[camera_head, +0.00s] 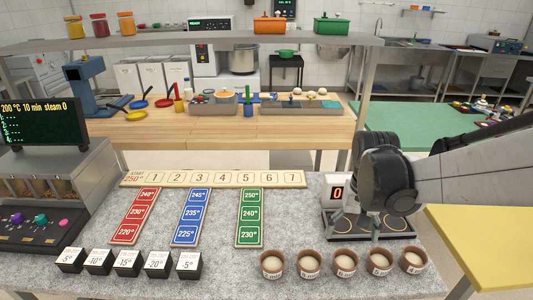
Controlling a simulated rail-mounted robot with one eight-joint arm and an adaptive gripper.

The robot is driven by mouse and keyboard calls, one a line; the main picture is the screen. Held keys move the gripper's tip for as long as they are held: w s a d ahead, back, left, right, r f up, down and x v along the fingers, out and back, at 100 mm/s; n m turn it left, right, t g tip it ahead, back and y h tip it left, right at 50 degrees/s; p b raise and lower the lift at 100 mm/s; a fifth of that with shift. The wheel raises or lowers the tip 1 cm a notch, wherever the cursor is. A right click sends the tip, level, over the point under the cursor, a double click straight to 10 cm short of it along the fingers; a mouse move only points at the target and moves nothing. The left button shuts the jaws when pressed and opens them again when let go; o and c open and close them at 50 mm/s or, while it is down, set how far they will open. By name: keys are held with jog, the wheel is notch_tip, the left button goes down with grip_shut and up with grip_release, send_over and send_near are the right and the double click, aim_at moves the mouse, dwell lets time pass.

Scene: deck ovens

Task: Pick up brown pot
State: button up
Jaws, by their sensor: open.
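Several small round brown pots stand in a row on the front right of the grey speckled counter. From left to right they include one pot (271,272), a second (308,273) and a third (345,271), then others (379,270) out to the rightmost (413,268). Each holds something pale and has a small label on its front. My gripper (375,232) reaches in from the right and points down, just behind and above the right-hand pots. It is open and no pot is between its fingers. The arm partly hides the scale behind it.
A scale (340,224) with a red 0 display (338,192) stands under my gripper. A numbered board (213,179) and red, blue and green temperature strips lie at centre. Black cubes (128,263) stand front left. A yellow surface (485,245) lies right.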

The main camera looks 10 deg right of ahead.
aim_at(346, 258)
notch_tip(346, 258, down, 7)
jog(key=shift+r+b, duration=0.2)
jog(key=shift+b, duration=0.3)
jog(key=shift+w+d+f+b, duration=0.1)
jog(key=shift+d+f+b, duration=0.1)
jog(key=shift+f, duration=0.8)
jog(key=shift+d+f+b, duration=0.15)
jog(key=shift+d+f, duration=0.05)
jog(key=shift+f, duration=1.45)
jog(key=c, duration=1.4)
jog(key=shift+r, duration=0.1)
jog(key=shift+c, duration=0.2)
